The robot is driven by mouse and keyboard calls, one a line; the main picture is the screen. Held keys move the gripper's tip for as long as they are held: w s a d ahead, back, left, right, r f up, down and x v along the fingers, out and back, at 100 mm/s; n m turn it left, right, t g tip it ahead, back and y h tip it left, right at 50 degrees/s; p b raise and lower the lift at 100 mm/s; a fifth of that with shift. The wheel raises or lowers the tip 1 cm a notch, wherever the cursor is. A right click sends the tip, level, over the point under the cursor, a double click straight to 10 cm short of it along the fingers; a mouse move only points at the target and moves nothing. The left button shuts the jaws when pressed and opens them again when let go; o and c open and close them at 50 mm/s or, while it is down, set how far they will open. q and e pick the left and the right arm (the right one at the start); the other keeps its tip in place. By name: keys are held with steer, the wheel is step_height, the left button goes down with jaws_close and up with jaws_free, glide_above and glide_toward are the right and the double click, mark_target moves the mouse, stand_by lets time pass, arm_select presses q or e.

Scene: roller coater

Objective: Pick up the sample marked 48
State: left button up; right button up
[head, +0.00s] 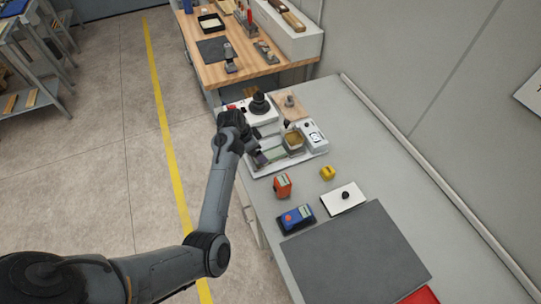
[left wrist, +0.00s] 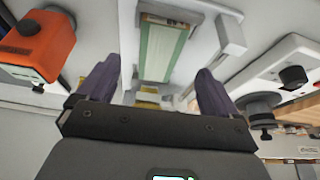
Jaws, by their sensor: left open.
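My left gripper (head: 258,157) is at the left side of the white tray (head: 291,165) on the grey bench. In the left wrist view its two purple fingers (left wrist: 157,84) are apart, with nothing held between them. A green strip in a pale frame (left wrist: 163,52) lies beyond the fingertips, roughly centred between them and apart from them. Green panels (head: 272,150) also show on the tray in the head view, partly covered by the gripper. I cannot read a 48 on any of them. My right gripper is not in view.
On the bench are an orange device (head: 283,186), a yellow item (head: 328,172), a blue device (head: 296,217), a white plate with a black knob (head: 344,198) and a dark grey mat (head: 355,255). White equipment with a black knob (head: 261,106) stands behind the tray.

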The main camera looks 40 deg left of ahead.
mark_target(270, 156)
arm_select(q)
steer(key=shift+x, duration=3.1)
steer(key=c, duration=1.2)
